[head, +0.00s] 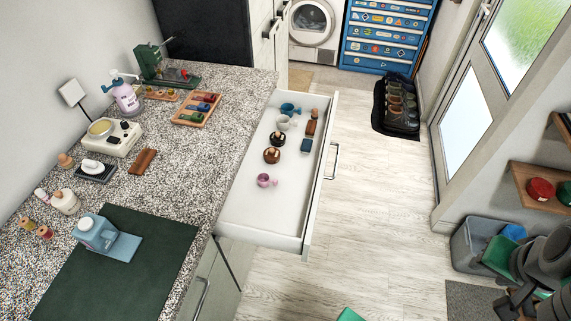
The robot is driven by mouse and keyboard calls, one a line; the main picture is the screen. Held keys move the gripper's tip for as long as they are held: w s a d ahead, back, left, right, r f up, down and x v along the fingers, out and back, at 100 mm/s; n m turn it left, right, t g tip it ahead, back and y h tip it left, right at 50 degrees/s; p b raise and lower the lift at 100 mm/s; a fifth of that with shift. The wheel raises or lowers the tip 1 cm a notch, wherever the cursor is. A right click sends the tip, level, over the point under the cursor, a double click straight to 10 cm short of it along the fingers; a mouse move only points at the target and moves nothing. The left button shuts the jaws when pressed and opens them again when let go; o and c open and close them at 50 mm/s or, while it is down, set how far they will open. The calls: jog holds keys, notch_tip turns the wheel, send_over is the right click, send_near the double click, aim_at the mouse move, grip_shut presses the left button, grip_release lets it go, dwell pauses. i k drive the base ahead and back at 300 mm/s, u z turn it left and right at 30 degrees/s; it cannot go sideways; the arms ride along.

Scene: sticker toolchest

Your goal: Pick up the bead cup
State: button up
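Several small cups lie in the open white drawer (238,205): a pink-purple cup with a short handle (264,180) near the front end, a pale cup (283,122) and a teal cup (289,110) toward the far end. I cannot tell by sight which one is the bead cup. My gripper (514,303) shows as part of a dark grey arm at the lower right corner, well to the right of the drawer and apart from it. Its fingers are too unclear to tell open or shut.
Bins (472,245) stand at right. The floor beside the drawer is mostly clear.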

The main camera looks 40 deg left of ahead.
aim_at(263, 180)
jog(key=i, duration=1.4)
jog(key=u, duration=4.25)
jog(key=i, duration=0.5)
jog(key=u, duration=0.05)
